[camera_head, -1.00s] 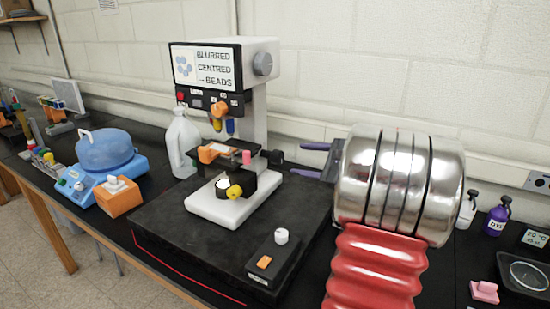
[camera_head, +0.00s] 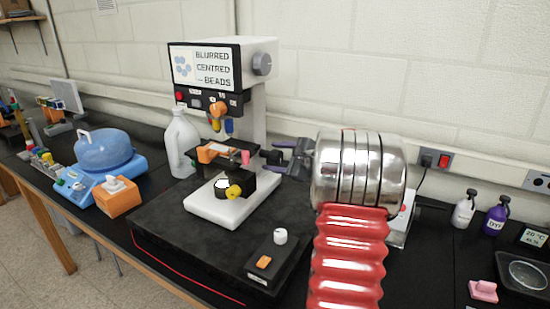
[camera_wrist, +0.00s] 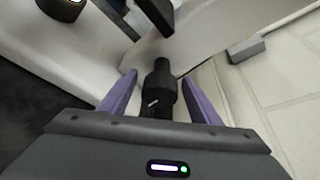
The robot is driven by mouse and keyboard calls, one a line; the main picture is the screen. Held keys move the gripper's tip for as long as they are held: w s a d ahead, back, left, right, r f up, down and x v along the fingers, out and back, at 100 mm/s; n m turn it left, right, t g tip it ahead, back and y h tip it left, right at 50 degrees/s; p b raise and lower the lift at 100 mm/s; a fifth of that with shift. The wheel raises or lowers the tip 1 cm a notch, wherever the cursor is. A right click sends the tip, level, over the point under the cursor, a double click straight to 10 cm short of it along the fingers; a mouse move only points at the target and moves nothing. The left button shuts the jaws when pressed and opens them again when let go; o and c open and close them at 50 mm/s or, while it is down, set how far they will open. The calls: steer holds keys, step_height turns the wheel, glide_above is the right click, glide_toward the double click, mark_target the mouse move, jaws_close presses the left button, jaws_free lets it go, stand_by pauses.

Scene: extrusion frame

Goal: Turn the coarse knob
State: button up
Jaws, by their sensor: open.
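The microscope (camera_head: 256,100) stands on a black slab, its screen reading "BLURRED CENTRED → BEADS". A black stepped knob (camera_head: 273,157) sticks out on the right side of its stand; I take it as the coarse knob, though no label shows. A yellow knob (camera_head: 233,191) sits low near the white base. My gripper (camera_head: 283,158) is open, with purple fingers at the black knob. In the wrist view the black knob (camera_wrist: 160,88) lies between the spread fingers of my gripper (camera_wrist: 160,76), with gaps on both sides. Touching cannot be seen.
A white jug (camera_head: 182,143) stands left of the microscope. A small black control box (camera_head: 277,262) with a white knob and orange switch lies in front. A blue centrifuge-like device (camera_head: 103,150) is at left. Spray bottles (camera_head: 465,210) stand at right, near the wall.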

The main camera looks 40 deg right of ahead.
steer(key=c, duration=1)
steer(key=shift+y, duration=0.3)
steer(key=shift+m+g+y, duration=0.3)
steer(key=shift+m, duration=0.5)
steer(key=o, duration=1)
